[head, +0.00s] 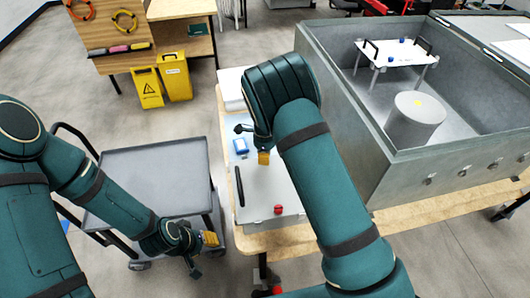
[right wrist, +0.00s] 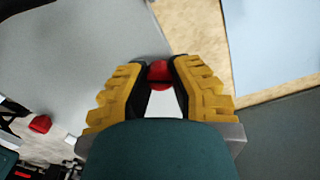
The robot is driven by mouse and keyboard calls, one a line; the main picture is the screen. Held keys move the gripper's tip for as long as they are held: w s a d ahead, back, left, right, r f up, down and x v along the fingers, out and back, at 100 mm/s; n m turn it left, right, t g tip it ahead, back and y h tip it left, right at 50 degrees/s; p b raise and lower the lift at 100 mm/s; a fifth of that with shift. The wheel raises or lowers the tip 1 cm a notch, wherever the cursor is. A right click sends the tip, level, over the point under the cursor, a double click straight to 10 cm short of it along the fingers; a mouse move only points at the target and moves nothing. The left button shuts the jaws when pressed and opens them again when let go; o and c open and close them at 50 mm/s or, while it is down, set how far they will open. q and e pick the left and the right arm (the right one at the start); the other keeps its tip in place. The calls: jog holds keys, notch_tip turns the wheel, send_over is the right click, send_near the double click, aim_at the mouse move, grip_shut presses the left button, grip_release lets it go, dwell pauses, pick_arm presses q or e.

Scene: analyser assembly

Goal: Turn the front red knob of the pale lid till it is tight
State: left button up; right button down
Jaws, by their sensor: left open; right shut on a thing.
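The pale lid (head: 258,204) lies on the wooden bench, with a black handle (head: 240,186) along its left side. A red knob (head: 278,210) stands near its front edge, clear of any gripper in the head view. My right gripper (head: 263,157) is farther back over the lid, partly hidden by my arm. In the right wrist view its yellow fingers are shut on a red knob (right wrist: 160,74) by the lid's edge; my arm hides this knob in the head view. Another red knob (right wrist: 40,124) shows there at left. My left gripper (head: 205,240) is open and empty, away from the lid.
A large grey tank (head: 345,125) stands right of the lid, holding a cylinder (head: 414,118) and a white plate on legs (head: 385,54). A blue item (head: 240,146) is left of my right gripper. A grey cart (head: 150,165) stands at left, its top empty.

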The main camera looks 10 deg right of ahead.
jog(key=m+p, duration=0.1)
jog(key=m, duration=0.3)
jog(key=m+p, duration=0.1)
jog(key=m, duration=0.1)
jog(key=shift+w+a+r+p, duration=0.2)
jog(key=shift+w+r+p, duration=0.05)
jog(key=shift+w+p, duration=0.05)
jog(key=m+p, duration=0.1)
jog(key=m, duration=0.2)
jog(key=shift+m, duration=0.3)
jog(key=shift+w+d+m+p, duration=0.1)
jog(key=shift+m+p, duration=0.3)
jog(key=shift+m, duration=0.8)
jog(key=c, duration=0.7)
grip_release()
jog(key=shift+c, duration=0.2)
jog(key=shift+f, duration=0.15)
notch_tip(320, 180, up, 12)
